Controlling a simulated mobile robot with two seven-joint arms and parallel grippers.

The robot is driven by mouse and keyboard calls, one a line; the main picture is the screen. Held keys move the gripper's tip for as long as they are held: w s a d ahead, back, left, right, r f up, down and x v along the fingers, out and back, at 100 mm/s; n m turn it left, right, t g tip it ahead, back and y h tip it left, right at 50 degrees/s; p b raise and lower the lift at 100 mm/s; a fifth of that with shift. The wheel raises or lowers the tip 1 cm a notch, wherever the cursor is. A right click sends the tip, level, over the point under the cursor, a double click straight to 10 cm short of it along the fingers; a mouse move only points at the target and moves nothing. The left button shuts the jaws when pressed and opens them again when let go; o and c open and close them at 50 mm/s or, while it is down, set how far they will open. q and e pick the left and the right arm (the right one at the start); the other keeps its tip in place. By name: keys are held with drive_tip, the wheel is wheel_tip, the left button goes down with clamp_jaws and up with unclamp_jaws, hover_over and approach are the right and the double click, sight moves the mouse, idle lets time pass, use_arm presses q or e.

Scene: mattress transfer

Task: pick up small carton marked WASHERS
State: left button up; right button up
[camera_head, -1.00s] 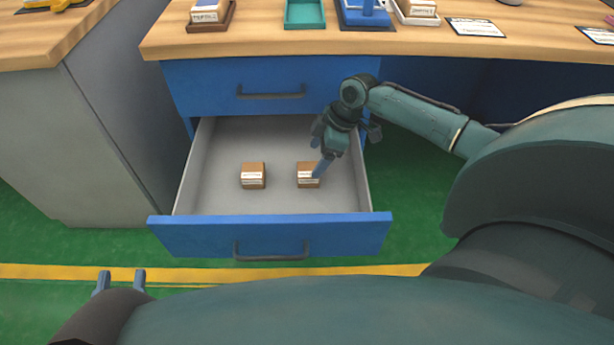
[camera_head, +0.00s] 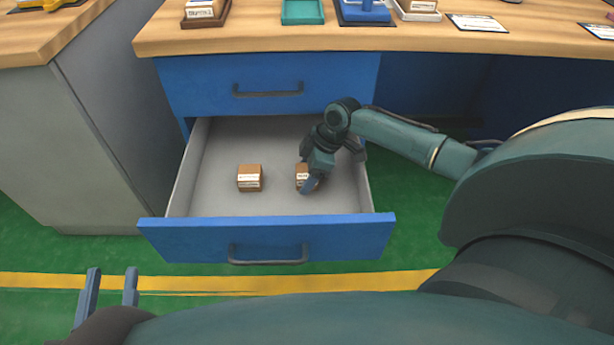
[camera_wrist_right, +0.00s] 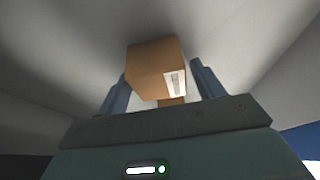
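Two small brown cartons with white labels lie in the open drawer, a left carton (camera_head: 250,178) and a right carton (camera_head: 300,174). Their label words are too small to read, so I cannot tell which is marked WASHERS. My right gripper (camera_head: 307,187) is over the right carton and partly hides it. In the right wrist view the gripper (camera_wrist_right: 160,88) is open, with a carton (camera_wrist_right: 152,66) showing between its spread fingers; a gap shows at the right finger. A smaller brown patch (camera_wrist_right: 172,102) shows below that carton. My left gripper (camera_head: 110,288) is open and empty at lower left, outside the drawer.
The drawer (camera_head: 265,240) is pulled out, with low grey side walls around the cartons. A closed drawer (camera_head: 267,85) and the wooden worktop (camera_head: 260,38) are above it. A teal tray (camera_head: 302,12) and other holders stand on top. A grey cabinet (camera_head: 90,140) stands at left.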

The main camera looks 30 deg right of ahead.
drive_tip(key=c, duration=0.9)
drive_tip(key=shift+r, duration=0.1)
